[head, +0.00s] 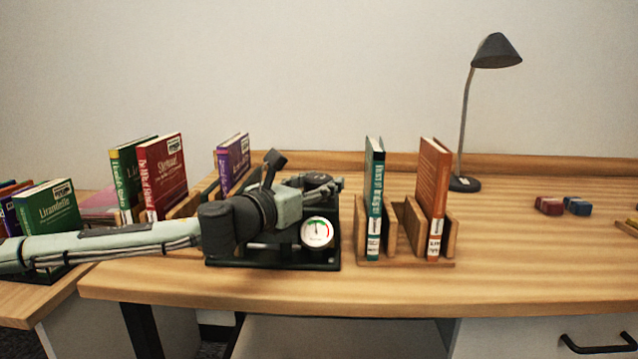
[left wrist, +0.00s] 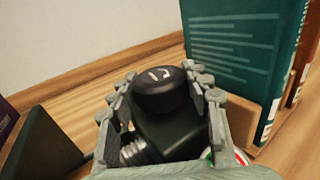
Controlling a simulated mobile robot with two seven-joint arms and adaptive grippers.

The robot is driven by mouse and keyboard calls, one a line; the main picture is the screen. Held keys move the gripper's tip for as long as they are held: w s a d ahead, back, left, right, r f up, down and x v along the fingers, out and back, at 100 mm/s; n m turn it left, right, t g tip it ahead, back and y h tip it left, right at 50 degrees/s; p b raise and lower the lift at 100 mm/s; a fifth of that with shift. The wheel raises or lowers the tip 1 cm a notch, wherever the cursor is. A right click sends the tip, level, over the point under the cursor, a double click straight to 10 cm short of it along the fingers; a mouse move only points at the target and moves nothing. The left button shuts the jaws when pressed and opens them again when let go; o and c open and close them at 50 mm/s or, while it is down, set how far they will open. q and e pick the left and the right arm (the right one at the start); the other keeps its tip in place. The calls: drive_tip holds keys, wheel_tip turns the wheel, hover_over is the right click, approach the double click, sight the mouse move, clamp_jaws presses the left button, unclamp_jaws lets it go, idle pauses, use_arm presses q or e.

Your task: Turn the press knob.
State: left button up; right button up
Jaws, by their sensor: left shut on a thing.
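The press (head: 225,251) is a black device on the wooden table, with a round white dial (head: 317,232) on its front. Its press knob (left wrist: 160,92) is a black round cap with a white curved mark on top, seen in the left wrist view. My left gripper (left wrist: 163,88) has its grey fingers on both sides of the knob and is shut on it. In the head view my left gripper (head: 325,184) is above the press, and my arm hides much of the press. My right gripper is not in view.
A wooden rack (head: 405,262) with a teal book (head: 375,200) and an orange book (head: 433,195) stands close right of the press. More books stand behind and left. A desk lamp (head: 465,184) is at the back right, with red (head: 549,205) and blue (head: 577,206) blocks beyond.

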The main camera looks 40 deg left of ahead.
sight(310, 187)
use_arm(q)
drive_tip(key=o, duration=1.2)
drive_tip(key=shift+s, duration=0.1)
drive_tip(key=shift+s+d+f, duration=0.1)
drive_tip(key=shift+s+f, duration=0.1)
drive_tip(key=shift+s, duration=0.4)
drive_tip(key=shift+s+r, duration=0.2)
drive_tip(key=shift+s, duration=2.9)
